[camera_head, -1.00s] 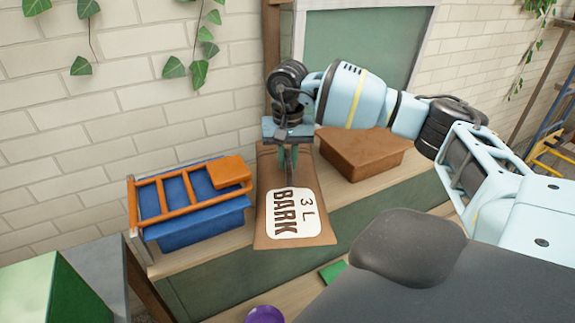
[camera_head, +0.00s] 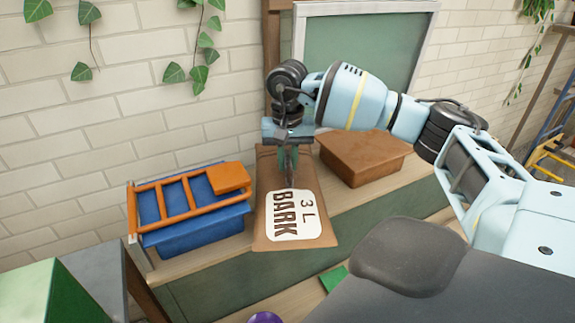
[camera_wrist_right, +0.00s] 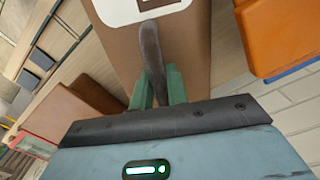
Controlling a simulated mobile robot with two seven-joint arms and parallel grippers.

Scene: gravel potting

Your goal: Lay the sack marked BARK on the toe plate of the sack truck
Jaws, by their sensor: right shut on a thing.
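The brown sack marked BARK (camera_head: 259,222) has a white label reading 3 L BARK. It lies in the middle of the bench top, its near end reaching the front edge. My right gripper (camera_head: 289,163) points down at its far part and is shut on the sack's raised dark grip. The wrist view shows the green fingers (camera_wrist_right: 154,92) on either side of this grip and the sack (camera_wrist_right: 190,50) beneath. The orange sack truck (camera_head: 163,202) lies flat on a blue block to the left, its toe plate (camera_head: 231,177) at the right end, close to the sack. My left gripper is out of view.
The blue block (camera_head: 195,230) carries the truck. A brown box (camera_head: 362,160) stands right of the sack, close behind my arm. The brick wall and a green framed board (camera_head: 358,55) rise behind the bench. A green-topped block (camera_head: 45,295) stands at lower left.

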